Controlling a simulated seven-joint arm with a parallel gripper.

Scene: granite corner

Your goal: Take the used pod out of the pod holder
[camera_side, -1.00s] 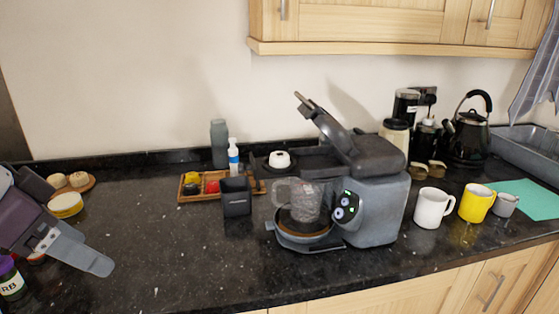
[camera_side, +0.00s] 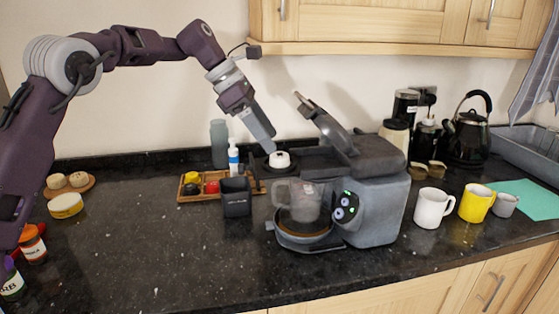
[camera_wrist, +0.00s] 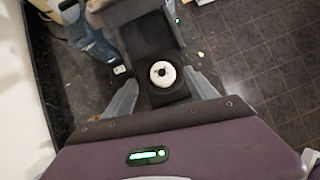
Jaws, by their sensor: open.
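The coffee machine (camera_side: 370,215) stands on the dark counter with its lid lever raised. Its pod holder (camera_side: 258,166) sticks out to the left, and the used pod (camera_side: 279,159), white with a dark centre, sits in it. In the wrist view the pod (camera_wrist: 162,74) rests in the dark square holder (camera_wrist: 166,97). My gripper (camera_side: 272,145) is open and empty, just above the pod. In the wrist view its two fingers (camera_wrist: 162,92) stand apart, one on each side of the holder. The side view does not show the gap between the fingers.
A glass mug (camera_side: 298,200) stands on the machine's drip tray. A black bin (camera_side: 236,196) and a wooden tray (camera_side: 190,198) with pods are left of the machine. White (camera_side: 432,208) and yellow (camera_side: 476,203) mugs stand right.

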